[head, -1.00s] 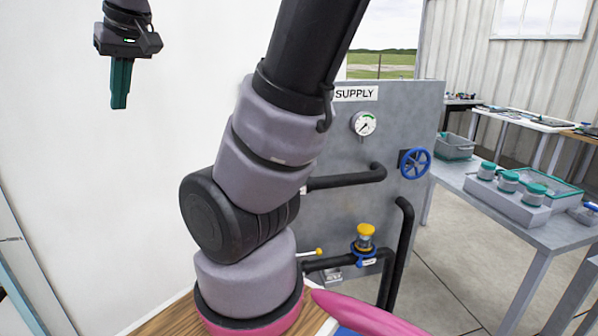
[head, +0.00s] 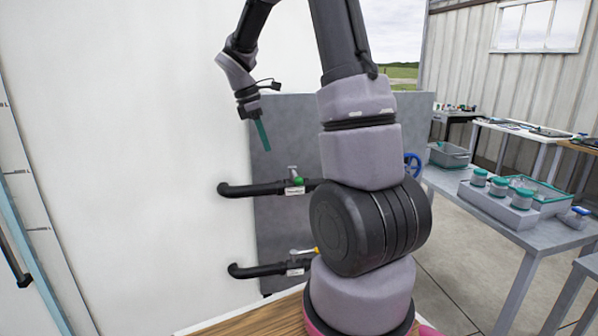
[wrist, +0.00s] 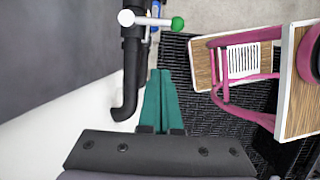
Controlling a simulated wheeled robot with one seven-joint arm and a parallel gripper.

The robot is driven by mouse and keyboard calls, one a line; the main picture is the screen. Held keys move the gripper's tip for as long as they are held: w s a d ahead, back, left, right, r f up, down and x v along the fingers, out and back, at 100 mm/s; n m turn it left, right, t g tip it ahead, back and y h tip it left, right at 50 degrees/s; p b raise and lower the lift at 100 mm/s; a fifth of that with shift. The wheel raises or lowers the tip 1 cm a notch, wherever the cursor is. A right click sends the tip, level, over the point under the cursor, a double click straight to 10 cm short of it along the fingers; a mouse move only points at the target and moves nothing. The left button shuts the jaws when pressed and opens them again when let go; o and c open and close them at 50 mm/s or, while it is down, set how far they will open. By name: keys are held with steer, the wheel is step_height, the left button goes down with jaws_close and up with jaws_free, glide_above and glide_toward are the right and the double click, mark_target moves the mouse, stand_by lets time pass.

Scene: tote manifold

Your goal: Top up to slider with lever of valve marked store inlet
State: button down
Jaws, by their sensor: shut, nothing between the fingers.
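My gripper (head: 268,148) is shut and empty, its green fingers pointing down in front of the grey panel, above the upper pipe in the head view. The wrist view shows the closed fingers (wrist: 161,76) beside a black pipe and apart from it. The upper valve has a green-knobbed lever (head: 297,181) and a small white label (head: 295,191). Its green knob (wrist: 178,23) also shows in the wrist view. I cannot make out the slider for certain.
A scale with tick marks (head: 38,229) runs along the white wall at the far left. A blue handwheel (head: 413,165) shows behind my arm. A grey table (head: 500,222) with teal-lidded jars stands at right. Bare floor lies between.

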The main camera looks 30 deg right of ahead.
mark_target(297, 176)
steer(key=s+d+f, duration=0.1)
steer(key=d+f, duration=0.5)
steer(key=f, duration=0.3)
steer(key=shift+s, duration=0.4)
steer(key=shift+s+d+n+t, duration=0.3)
steer(key=shift+d+n, duration=0.15)
steer(key=shift+n, duration=0.35)
steer(key=n, duration=0.1)
steer(key=d+n, duration=0.1)
steer(key=shift+s+d+n+t, duration=0.3)
steer(key=shift+s, duration=0.1)
steer(key=w+d+n+t, duration=0.2)
steer(key=d+n, duration=0.5)
steer(key=n, duration=0.1)
steer(key=shift+w+d+y, duration=0.25)
steer(key=shift+d+y, duration=0.15)
steer(key=shift+w, duration=0.1)
